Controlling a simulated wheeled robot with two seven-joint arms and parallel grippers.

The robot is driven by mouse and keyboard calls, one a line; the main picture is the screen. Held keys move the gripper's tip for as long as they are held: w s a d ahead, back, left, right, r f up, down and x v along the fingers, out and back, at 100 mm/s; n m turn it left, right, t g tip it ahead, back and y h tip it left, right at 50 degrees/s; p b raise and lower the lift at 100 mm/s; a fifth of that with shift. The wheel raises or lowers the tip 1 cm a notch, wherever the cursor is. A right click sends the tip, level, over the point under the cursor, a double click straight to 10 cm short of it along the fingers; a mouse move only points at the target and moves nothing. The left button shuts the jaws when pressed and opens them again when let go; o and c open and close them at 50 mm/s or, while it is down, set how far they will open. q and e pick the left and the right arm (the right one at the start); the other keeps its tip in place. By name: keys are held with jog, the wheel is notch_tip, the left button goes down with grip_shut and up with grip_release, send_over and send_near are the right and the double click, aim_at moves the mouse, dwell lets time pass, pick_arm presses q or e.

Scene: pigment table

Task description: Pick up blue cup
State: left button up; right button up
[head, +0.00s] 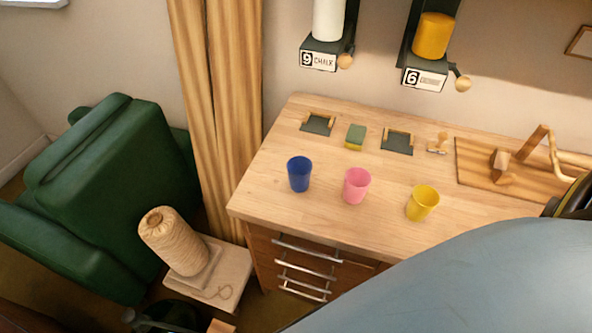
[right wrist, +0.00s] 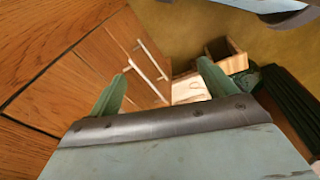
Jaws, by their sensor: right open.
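The blue cup (head: 299,174) stands upright on the wooden table (head: 275,215), near its front left in the head view. A pink cup (head: 357,186) and a yellow cup (head: 422,203) stand to its right. In the right wrist view, my right gripper (right wrist: 163,82) is open with nothing between its two green fingers. It faces the drawer fronts and the floor, and no cup shows there. My right arm covers the lower right of the head view, and its gripper is not seen there. My left gripper is not in view.
A green and yellow sponge (head: 355,137), dark trays (head: 397,142) and a small wooden stamp (head: 438,144) lie behind the cups. Chalk (head: 325,55) and orange pigment (head: 430,60) dispensers hang on the wall. Drawers with metal handles (head: 305,268) are below. A twine spool (head: 173,240) and green armchair (head: 105,190) stand left.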

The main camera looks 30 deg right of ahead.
jog(key=w+r+n+h+p, duration=0.15)
jog(key=w+r, duration=0.25)
jog(key=r, duration=1)
jog(key=w+r+h+p, duration=0.1)
jog(key=w+r+p, duration=0.3)
jog(key=r, duration=1.1)
jog(key=w+n+h, duration=0.1)
jog(key=w+n, duration=0.1)
jog(key=w, duration=0.1)
jog(key=w+f+n+h+b, duration=0.1)
jog(key=w+n+h, duration=0.1)
jog(key=w+n, duration=0.1)
jog(key=w+n+h, duration=0.2)
jog(key=w+n, duration=0.1)
jog(key=shift+w+a+f, duration=0.2)
jog(key=shift+w+a, duration=0.05)
jog(key=shift+w, duration=0.05)
jog(key=n+t+h, duration=0.3)
jog(key=n+h, duration=0.3)
jog(key=n, duration=0.2)
send_near(306, 164)
jog(key=shift+m+y, duration=0.25)
jog(key=x, duration=0.9)
jog(key=shift+s+r, duration=0.1)
jog(key=shift+r, duration=0.15)
jog(key=c, duration=1)
